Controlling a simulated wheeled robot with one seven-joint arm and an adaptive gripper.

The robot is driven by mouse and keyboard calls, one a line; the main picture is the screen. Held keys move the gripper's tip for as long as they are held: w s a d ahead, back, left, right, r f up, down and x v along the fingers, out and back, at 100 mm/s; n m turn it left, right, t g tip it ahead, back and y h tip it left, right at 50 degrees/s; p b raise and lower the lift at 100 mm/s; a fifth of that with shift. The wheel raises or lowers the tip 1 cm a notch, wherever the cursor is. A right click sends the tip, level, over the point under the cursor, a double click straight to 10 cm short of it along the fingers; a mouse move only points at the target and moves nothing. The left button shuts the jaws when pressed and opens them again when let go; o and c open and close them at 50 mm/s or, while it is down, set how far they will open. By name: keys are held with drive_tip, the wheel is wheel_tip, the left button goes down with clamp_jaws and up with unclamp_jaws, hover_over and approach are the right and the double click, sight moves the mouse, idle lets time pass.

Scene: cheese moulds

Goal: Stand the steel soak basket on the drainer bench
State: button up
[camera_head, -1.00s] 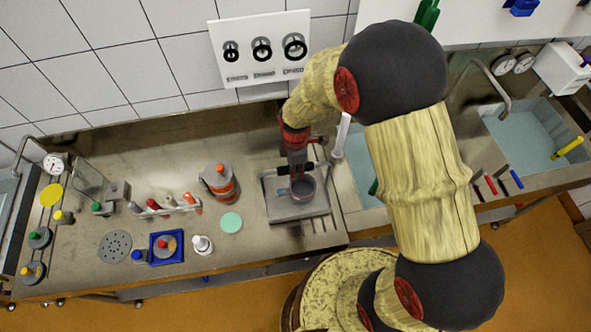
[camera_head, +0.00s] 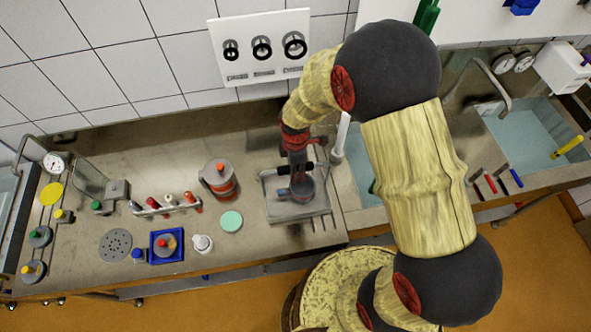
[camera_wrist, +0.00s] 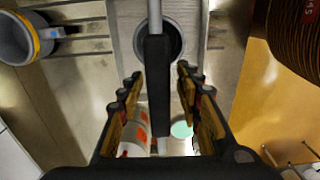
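The steel soak basket looks to be the small grey round vessel (camera_head: 303,190) on a square grey plate (camera_head: 284,213). In the wrist view its dark round opening (camera_wrist: 172,42) lies ahead of my gripper. A grey rod with a black grip (camera_wrist: 158,85) runs over it, seemingly its handle. My gripper (camera_wrist: 160,80) is open, with one finger on each side of the black grip and a visible gap on both sides. In the head view my gripper (camera_head: 302,167) is just above the basket and hides part of it. Bench grooves (camera_head: 325,226) show beside the plate.
An orange-and-grey jug (camera_head: 219,181) and a mint disc (camera_head: 231,221) stand left of the plate. A water-filled sink (camera_head: 364,175) and a white upright post (camera_head: 341,137) are close on the right.

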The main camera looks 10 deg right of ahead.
drive_tip(key=shift+r, duration=0.1)
wheel_tip(320, 180, up, 12)
drive_tip(key=shift+f+b, duration=0.25)
drive_tip(key=shift+b, duration=0.4)
drive_tip(key=s+d+r+m+t, duration=0.1)
drive_tip(key=s+d+r+m, duration=0.25)
drive_tip(key=r, duration=0.45)
drive_tip(key=s+d+r+m+t, duration=0.2)
drive_tip(key=s+r+m, duration=0.1)
drive_tip(key=r+m, duration=0.3)
drive_tip(key=s+d+r+m+t, duration=0.2)
drive_tip(key=s+d+r+m, duration=0.2)
drive_tip(key=s+r+m, duration=0.4)
drive_tip(key=s, duration=0.3)
drive_tip(key=shift+t, duration=0.3)
drive_tip(key=shift+m, duration=0.25)
wheel_tip(320, 180, down, 22)
drive_tip(key=b, duration=2.2)
drive_tip(key=shift+f+b, duration=0.15)
drive_tip(key=shift+b, duration=0.15)
